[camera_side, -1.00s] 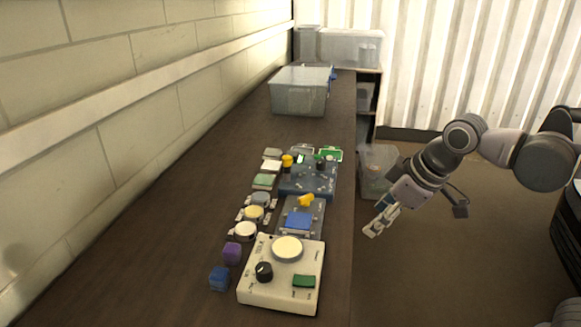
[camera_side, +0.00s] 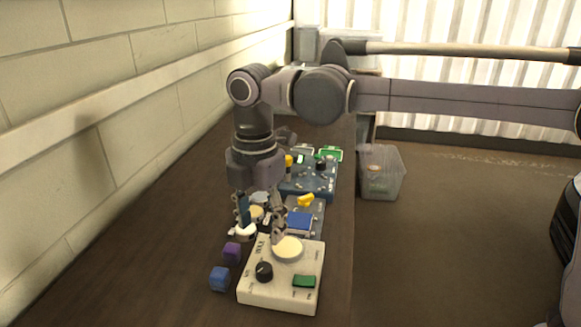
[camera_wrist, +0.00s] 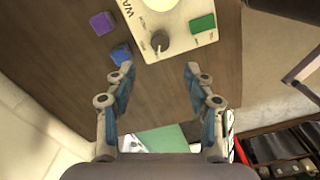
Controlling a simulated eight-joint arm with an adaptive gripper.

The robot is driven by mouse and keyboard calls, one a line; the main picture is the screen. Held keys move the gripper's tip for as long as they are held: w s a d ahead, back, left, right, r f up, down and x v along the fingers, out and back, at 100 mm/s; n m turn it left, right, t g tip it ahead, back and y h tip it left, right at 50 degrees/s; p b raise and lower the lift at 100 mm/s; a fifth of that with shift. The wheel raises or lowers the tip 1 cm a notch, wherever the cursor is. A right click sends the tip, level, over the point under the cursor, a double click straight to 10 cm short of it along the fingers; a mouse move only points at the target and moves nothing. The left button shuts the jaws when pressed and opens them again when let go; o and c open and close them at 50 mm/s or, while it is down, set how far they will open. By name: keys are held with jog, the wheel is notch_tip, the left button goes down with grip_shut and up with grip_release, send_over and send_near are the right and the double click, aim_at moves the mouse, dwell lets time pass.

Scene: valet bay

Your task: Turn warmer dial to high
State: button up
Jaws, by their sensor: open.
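The warmer (camera_side: 272,296) is a cream box with printed lettering on the near end of the bench. Its black dial (camera_side: 264,271) sits on the top's left side. In the wrist view the dial (camera_wrist: 160,41) lies beyond my fingertips, roughly in line with the gap between them. Its pointer setting is too small to tell. My gripper (camera_side: 260,235) points down with fingers spread, above and behind the dial, apart from it. It is open and empty in the wrist view (camera_wrist: 159,69). The right finger partly covers the warmer's pale round plate (camera_side: 290,250).
A green switch (camera_side: 304,281) is right of the dial. A purple block (camera_side: 232,252) and a blue block (camera_side: 219,278) lie left of the warmer. Behind stand a grey unit with a blue pad (camera_side: 299,221) and a dark blue unit (camera_side: 318,184). The bench's left side is clear.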

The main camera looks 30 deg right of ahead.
aim_at(264, 267)
notch_tip(264, 267, down, 10)
jog(key=shift+f, duration=0.2)
dwell(0.3)
grip_shut()
